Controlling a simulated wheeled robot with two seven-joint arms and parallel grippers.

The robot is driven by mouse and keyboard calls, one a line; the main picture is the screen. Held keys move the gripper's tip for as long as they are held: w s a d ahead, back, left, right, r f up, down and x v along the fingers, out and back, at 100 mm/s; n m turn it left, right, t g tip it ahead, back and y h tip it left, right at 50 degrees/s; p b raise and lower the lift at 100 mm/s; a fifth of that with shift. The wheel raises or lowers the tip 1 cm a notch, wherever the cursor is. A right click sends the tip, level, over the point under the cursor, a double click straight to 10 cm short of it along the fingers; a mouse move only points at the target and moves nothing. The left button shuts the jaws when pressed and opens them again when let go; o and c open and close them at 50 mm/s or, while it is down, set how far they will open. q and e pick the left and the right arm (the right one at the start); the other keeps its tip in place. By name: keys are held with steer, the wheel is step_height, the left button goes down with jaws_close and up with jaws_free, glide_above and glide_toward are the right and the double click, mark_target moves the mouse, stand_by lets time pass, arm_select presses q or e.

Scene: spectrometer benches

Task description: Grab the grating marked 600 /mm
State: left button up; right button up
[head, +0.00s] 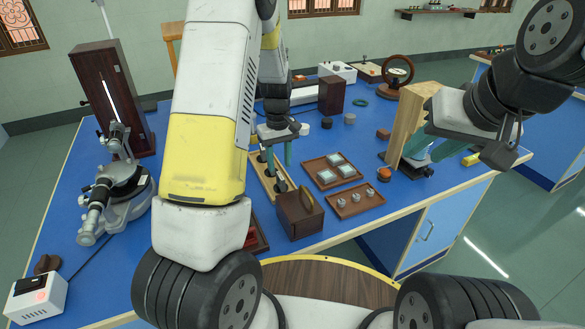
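Several small pale square plates, which look like gratings, lie in a brown wooden tray (315,180) on the blue bench. Their markings are too small to read, so I cannot tell which is 600 /mm. My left gripper (276,153) points down just left of this tray, above a long wooden rack (271,188). Its teal fingers are apart and no object shows between them. My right gripper (433,148) is to the right of the tray, beside an upright wooden block (407,122). Its teal fingers look apart, with nothing clearly held.
A second tray (372,203) holds small metallic pieces. A dark brown box (299,214) stands near the front edge. A spectrometer (118,190) and a tall dark case (112,97) stand at left. A white box (37,298) sits front left. A dark block (331,96) stands behind the trays.

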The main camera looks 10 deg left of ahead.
mark_target(280, 176)
arm_select(q)
steer(key=f, duration=0.6)
steer(key=shift+s+d, duration=0.2)
steer(key=shift+s, duration=0.2)
jaws_close()
